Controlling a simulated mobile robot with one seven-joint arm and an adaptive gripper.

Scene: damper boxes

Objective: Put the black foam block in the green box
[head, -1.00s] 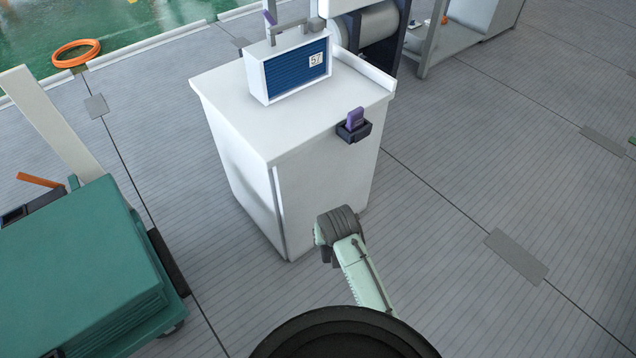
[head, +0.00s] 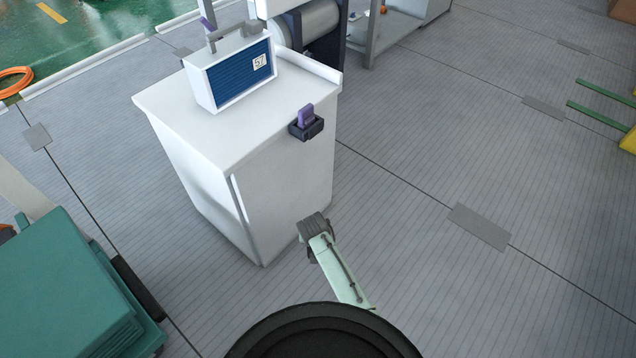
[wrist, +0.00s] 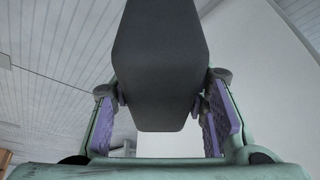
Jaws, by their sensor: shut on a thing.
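The black foam block (wrist: 160,55) fills the upper middle of the wrist view. My gripper (wrist: 163,105) is shut on it, with a purple-padded finger on each side. The block sticks out past the fingers, and there is a pale wall or panel behind it. In the head view my pale green arm reaches toward the front of a white cabinet; the block and fingers cannot be made out there. No clear green box shows. A teal, flat-topped box-like unit (head: 65,290) stands at the lower left, but I cannot tell if it is the green box.
The white cabinet (head: 280,205) stands close ahead of my arm. On it is a white case with a blue front (head: 240,75); a dark holder with a purple piece (head: 306,122) is on its edge. Grey floor (head: 430,150) is open to the right. A yellow object (head: 629,141) is at the right edge.

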